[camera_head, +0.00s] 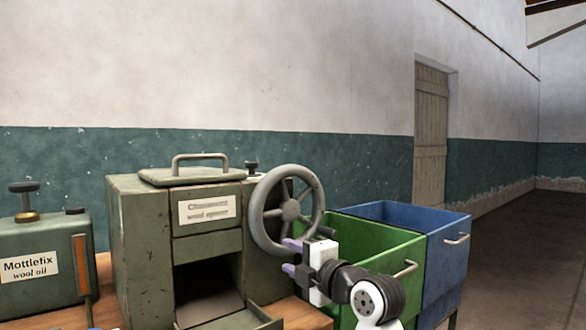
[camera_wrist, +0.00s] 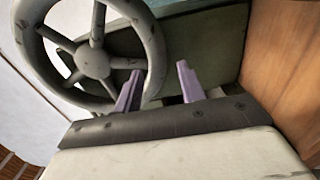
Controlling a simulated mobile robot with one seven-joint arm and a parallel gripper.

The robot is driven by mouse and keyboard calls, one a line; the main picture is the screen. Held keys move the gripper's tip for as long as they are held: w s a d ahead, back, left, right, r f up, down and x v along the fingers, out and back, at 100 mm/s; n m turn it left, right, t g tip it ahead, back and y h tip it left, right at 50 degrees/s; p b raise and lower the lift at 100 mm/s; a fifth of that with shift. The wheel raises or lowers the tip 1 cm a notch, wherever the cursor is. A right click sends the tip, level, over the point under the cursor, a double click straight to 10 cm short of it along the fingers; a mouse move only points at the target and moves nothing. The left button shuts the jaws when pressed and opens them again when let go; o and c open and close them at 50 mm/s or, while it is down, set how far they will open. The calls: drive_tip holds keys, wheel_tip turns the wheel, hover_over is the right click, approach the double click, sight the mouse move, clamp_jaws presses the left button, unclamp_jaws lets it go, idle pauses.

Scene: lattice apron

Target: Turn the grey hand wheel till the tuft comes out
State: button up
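The grey hand wheel (camera_head: 290,210) is on the right part of the front of the green wool opener (camera_head: 146,240). It has several spokes and also fills the upper left of the wrist view (camera_wrist: 93,62). My gripper (camera_head: 290,256) is at the lower right of the wheel's rim. In the wrist view its two purple fingers (camera_wrist: 159,80) stand apart, with the rim seemingly between them and a gap beside the right finger. The opener's dark front opening (camera_head: 208,278) has a tray-like lip (camera_head: 262,318) below it. I see no tuft in the visible part.
A green bin (camera_head: 350,238) and a blue bin (camera_head: 445,245) stand to the right, close behind my arm. The Mottlefix wool oil can (camera_head: 45,285) is at the left on the wooden bench (camera_head: 305,316). The floor at far right is clear.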

drive_tip(key=b+v, duration=0.1)
drive_tip(key=v, duration=0.6)
drive_tip(key=shift+s+d, duration=0.2)
drive_tip(key=shift+s+d, duration=0.1)
idle(0.5)
